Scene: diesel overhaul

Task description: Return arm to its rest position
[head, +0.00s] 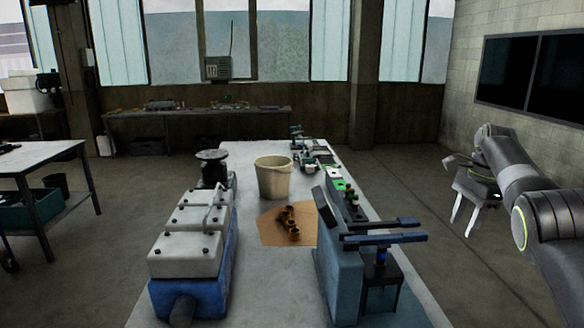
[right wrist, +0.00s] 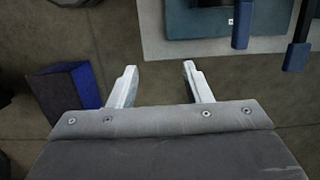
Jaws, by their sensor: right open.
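My right arm comes in from the right edge of the head view. My right gripper (head: 462,215) hangs to the right of the workbench, over the floor and clear of everything. Its two pale fingers point down and are apart. In the right wrist view the fingers (right wrist: 158,84) are spread with only bare floor between them. My left gripper is in neither view.
The workbench (head: 265,290) carries a blue and white engine block (head: 187,250), a beige bucket (head: 273,178), a brown mat (head: 268,229) with dark parts, and a blue fixture with handles (head: 340,265). A blue box (right wrist: 66,92) stands on the floor. Floor right of the bench is open.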

